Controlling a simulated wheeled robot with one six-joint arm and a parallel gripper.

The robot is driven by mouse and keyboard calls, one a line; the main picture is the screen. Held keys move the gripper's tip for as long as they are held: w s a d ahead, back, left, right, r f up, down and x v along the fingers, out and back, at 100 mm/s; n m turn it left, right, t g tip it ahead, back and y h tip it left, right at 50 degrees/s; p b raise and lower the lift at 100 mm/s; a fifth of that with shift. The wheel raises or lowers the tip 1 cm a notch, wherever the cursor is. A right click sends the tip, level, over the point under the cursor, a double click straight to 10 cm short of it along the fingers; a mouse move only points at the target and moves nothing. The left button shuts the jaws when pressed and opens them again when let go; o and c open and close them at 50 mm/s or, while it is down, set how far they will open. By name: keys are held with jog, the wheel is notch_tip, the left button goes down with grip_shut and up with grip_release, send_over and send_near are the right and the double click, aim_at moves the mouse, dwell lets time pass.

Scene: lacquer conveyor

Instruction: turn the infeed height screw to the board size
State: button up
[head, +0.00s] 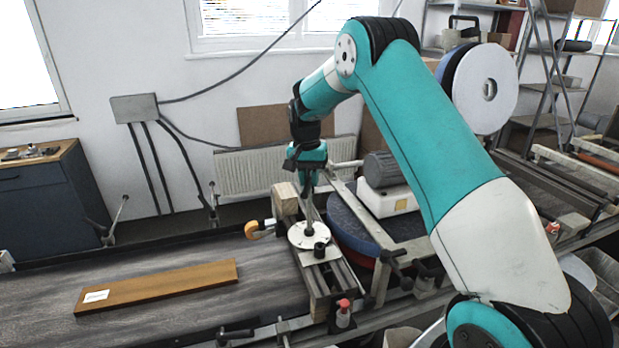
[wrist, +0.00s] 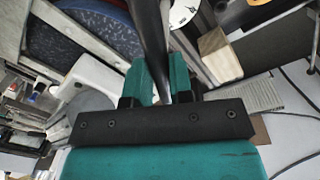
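The infeed height screw shows in the head view as a white disc (head: 301,238) with a black knob (head: 319,249) and a slim upright rod, on a frame across the conveyor. Part of the white disc also shows at the top of the wrist view (wrist: 182,12). My gripper (head: 309,190) points down above the disc. In the wrist view its teal fingers (wrist: 161,85) lie on both sides of the dark rod (wrist: 150,30) and appear shut on it. A brown board (head: 165,285) with a white label (head: 96,296) lies flat on the belt, left of the frame. The label is too small to read.
A wooden block (head: 285,198) and an orange-ended part (head: 253,229) stand beside the disc. A grey motor (head: 383,168) and a blue round table (head: 350,222) are to the right. A red-topped knob (head: 343,308) is in front. The belt (head: 40,285) around the board is clear.

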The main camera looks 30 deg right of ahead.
grip_shut()
jog(key=m+b, duration=0.1)
jog(key=m, duration=0.2)
jog(key=shift+b, duration=0.35)
jog(key=m+b, duration=0.1)
jog(key=m, duration=0.2)
jog(key=m+b, duration=0.1)
jog(key=m, duration=0.2)
jog(key=shift+s+d+y, duration=0.15)
jog(key=shift+y, duration=0.15)
jog(key=m, duration=0.5)
jog(key=shift+s+r+m, duration=0.1)
jog(key=shift+m, duration=0.3)
jog(key=m+p, duration=0.1)
jog(key=m, duration=0.3)
jog(key=shift+s+m+y, duration=0.1)
jog(key=shift+m+y, duration=0.2)
jog(key=shift+m, duration=0.1)
